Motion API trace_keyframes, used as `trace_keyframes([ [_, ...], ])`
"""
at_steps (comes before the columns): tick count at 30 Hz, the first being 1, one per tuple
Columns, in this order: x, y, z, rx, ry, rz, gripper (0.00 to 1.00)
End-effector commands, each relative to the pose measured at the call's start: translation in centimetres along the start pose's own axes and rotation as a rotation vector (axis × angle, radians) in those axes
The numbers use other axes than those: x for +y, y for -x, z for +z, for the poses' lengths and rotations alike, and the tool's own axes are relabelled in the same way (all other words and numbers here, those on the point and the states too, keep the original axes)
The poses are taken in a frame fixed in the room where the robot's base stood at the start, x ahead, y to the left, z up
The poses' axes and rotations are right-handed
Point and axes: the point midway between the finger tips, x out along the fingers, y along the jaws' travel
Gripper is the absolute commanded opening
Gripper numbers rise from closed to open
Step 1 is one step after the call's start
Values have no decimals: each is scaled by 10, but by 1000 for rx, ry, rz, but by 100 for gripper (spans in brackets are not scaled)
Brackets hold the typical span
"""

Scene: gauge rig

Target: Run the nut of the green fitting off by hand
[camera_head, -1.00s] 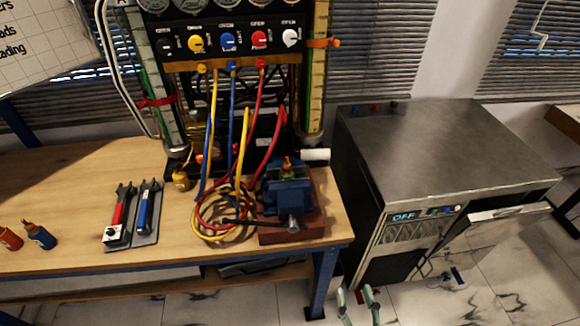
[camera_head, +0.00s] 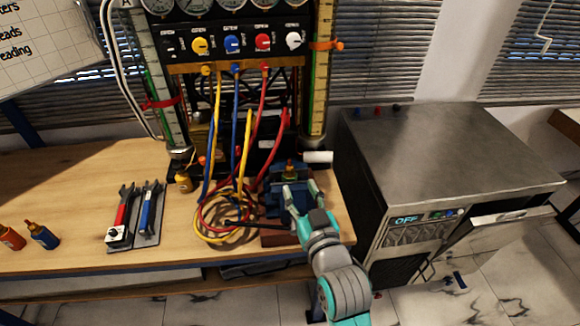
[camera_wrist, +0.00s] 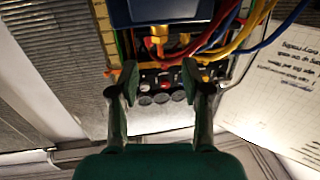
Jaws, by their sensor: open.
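The green fitting (camera_head: 290,172) stands upright in the blue vise (camera_head: 272,198) near the bench's right front corner, with a brass-coloured top. It is small, and its nut cannot be made out clearly. My gripper (camera_head: 300,190) is open and empty, its fingers spread just in front of the vise and the fitting; whether it touches either cannot be told. In the wrist view my gripper (camera_wrist: 160,80) shows spread fingers with nothing held, and a dark blue block (camera_wrist: 165,10) fills the top edge. Brass-coloured pieces (camera_wrist: 157,42) show beyond the fingertips; whether the fitting is among them is unclear.
Yellow, blue and red hoses (camera_head: 236,120) hang from the gauge panel (camera_head: 220,42) and coil left of the vise. Small bottles (camera_head: 42,236) stand far left. A steel machine (camera_head: 450,150) stands to the right.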

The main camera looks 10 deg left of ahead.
Motion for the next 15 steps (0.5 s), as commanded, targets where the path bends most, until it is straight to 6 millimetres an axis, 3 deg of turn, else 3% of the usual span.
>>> trace_keyframes([
  [9,0,-56,-1,1,0,0,48],
  [15,0,-78,0,0,0,0,48],
])
